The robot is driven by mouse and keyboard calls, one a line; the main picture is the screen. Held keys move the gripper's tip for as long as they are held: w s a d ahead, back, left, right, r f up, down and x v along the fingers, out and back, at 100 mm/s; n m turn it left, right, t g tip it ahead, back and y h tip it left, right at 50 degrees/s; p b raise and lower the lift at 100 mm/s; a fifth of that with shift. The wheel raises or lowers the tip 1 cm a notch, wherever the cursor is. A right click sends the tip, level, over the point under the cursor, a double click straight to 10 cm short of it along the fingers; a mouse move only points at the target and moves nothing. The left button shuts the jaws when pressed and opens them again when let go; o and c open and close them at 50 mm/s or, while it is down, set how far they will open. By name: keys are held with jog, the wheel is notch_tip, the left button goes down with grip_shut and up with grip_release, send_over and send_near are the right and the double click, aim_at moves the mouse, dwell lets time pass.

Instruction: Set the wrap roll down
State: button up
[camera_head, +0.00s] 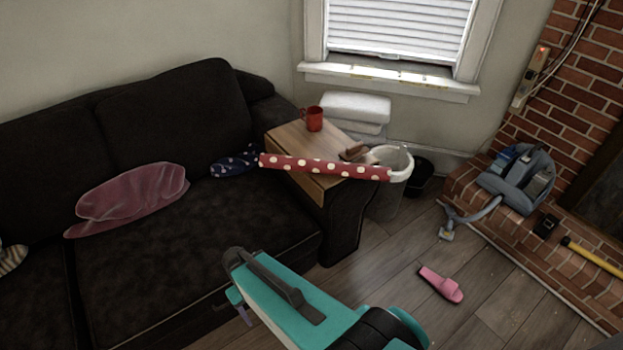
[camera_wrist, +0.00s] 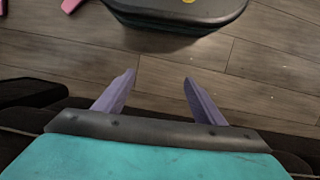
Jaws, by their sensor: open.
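The wrap roll (camera_head: 325,167) is a long red tube with pale dots. In the head view it lies across the wooden tray table (camera_head: 290,140) on the sofa arm, with its right end reaching in front of the white bin. My gripper shows in the wrist view (camera_wrist: 160,95) with its two purple fingers spread apart and nothing between them. In the head view my gripper is low in front of the sofa, well apart from the roll. The roll is not seen in the wrist view.
A red mug (camera_head: 312,119) stands on the tray table behind the roll. A white bin (camera_head: 393,195) stands beside the sofa arm. Floor right of the sofa is mostly clear.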

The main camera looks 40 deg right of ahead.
jog(key=s+f+g+b, duration=0.2)
jog(key=s+f+b, duration=0.1)
jog(key=s+f, duration=0.8)
jog(key=shift+s+a+g+b, duration=0.2)
jog(key=shift+s+g+b, duration=0.15)
jog(key=shift+s, duration=0.6)
